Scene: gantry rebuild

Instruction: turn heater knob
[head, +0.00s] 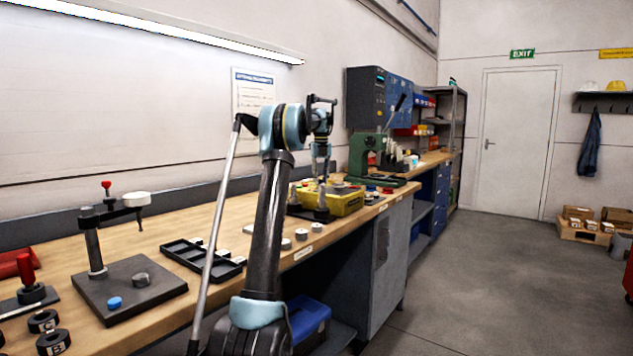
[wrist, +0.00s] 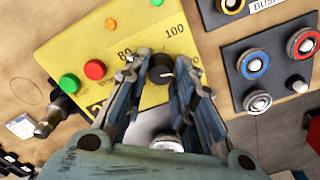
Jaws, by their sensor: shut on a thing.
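The heater is a yellow box (head: 347,204) on the workbench in the head view. In the wrist view its yellow face (wrist: 85,40) shows the numbers 80 and 100, a green button (wrist: 69,83), a red button (wrist: 95,69) and a small orange lamp. The black heater knob (wrist: 160,68) has a pale pointer line, which points to the right in the picture. My gripper (wrist: 161,76) is shut on the knob, one finger on each side. It also shows in the head view (head: 321,180), pointing down over the heater. The fingers hide part of the dial's scale.
A dark plate (wrist: 270,62) with red-, blue- and white-topped parts lies beside the heater. A green press (head: 372,158) stands behind it. A black tray (head: 203,257) and a dark fixture plate (head: 128,290) lie on the near bench.

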